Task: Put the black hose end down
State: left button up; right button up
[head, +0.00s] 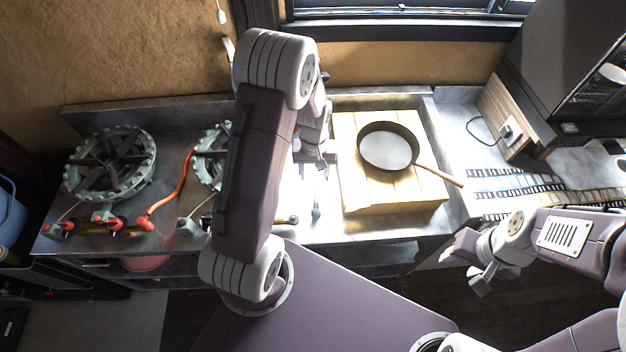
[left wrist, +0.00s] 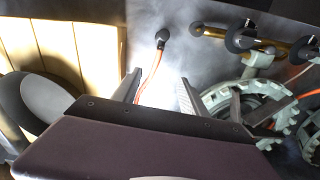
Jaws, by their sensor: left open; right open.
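The black hose end (head: 316,212) lies on the steel counter, near its front edge, left of the wooden board. In the left wrist view the black end (left wrist: 163,36) shows beyond the fingertips, with a thin orange hose (left wrist: 151,72) running from it back between the fingers. My left gripper (head: 316,166) is over the counter behind the hose end; its fingers (left wrist: 158,84) are open and apart from the black end. My arm hides part of the counter in the head view. My right gripper (head: 470,262) is open and empty in front of the counter.
A frying pan (head: 388,148) sits on the wooden board (head: 375,200), its handle pointing right. Two green burners (head: 110,165) stand at the left, one partly behind my left arm. A brass pipe with black knobs (left wrist: 243,36) runs by the front edge. An orange hose (head: 180,187) lies left.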

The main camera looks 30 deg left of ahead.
pick_arm(q)
jog(key=s+d+r+m+t, duration=0.1)
jog(key=s+d+r+m, duration=0.4)
jog(key=s+r, duration=0.3)
jog(key=s+d, duration=0.1)
jog(key=s, duration=0.2)
jog(key=shift+r, duration=0.35)
jog(key=shift+s, duration=0.2)
